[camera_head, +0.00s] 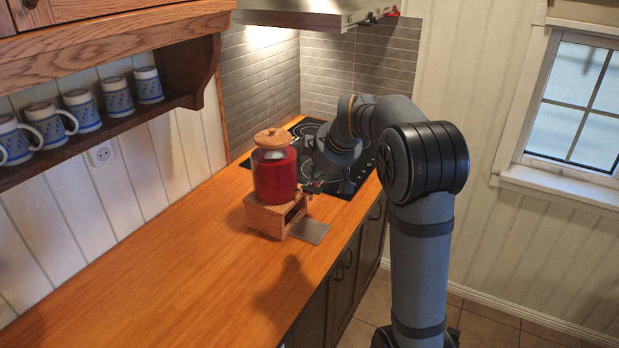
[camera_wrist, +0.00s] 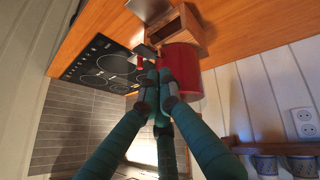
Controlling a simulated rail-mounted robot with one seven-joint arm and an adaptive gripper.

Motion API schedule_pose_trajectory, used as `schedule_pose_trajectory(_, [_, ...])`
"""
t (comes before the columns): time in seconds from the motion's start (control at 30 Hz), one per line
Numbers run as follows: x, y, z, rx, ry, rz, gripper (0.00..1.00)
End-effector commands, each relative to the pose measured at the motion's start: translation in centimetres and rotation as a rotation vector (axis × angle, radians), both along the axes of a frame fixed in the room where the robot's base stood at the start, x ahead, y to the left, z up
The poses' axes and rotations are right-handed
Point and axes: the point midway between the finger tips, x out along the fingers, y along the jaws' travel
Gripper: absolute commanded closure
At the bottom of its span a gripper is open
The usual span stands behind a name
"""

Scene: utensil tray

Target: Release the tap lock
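A drink dispenser (camera_head: 274,176) with red contents and a round wooden lid stands upright on a wooden stand (camera_head: 264,218) on the counter. In the wrist view the dispenser (camera_wrist: 181,57) appears upside down, with its stand (camera_wrist: 183,32) above it. The small dark tap (camera_head: 312,187) is on the dispenser's right side; it also shows in the wrist view (camera_wrist: 144,51). My gripper (camera_wrist: 157,76) has its green fingers drawn together, tips close to the tap. I cannot tell whether they touch it. The tap lock is too small to make out.
A grey metal plate (camera_head: 310,231) lies beside the stand. A black cooktop (camera_head: 351,181) is behind the dispenser. Several blue-and-white mugs (camera_head: 82,110) stand on the left wall shelf. A range hood (camera_head: 320,13) hangs above. The front counter (camera_head: 165,270) is clear.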

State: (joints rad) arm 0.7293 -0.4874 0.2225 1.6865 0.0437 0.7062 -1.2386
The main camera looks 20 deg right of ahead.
Motion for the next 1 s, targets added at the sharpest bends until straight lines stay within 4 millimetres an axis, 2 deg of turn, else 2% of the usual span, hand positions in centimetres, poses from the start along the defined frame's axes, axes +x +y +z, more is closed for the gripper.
schedule_pose_trajectory(0.2, [0.0,0.0,-0.1,-0.053,0.004,0.069,1.00])
schedule_pose_trajectory(0.6, [0.3,0.0,-0.5,-0.052,0.005,0.068,1.00])
schedule_pose_trajectory(0.77, [1.5,-0.1,-2.2,-0.051,0.009,0.068,1.00])
schedule_pose_trajectory(1.0, [4.5,-0.2,-6.2,-0.051,0.010,0.069,1.00])
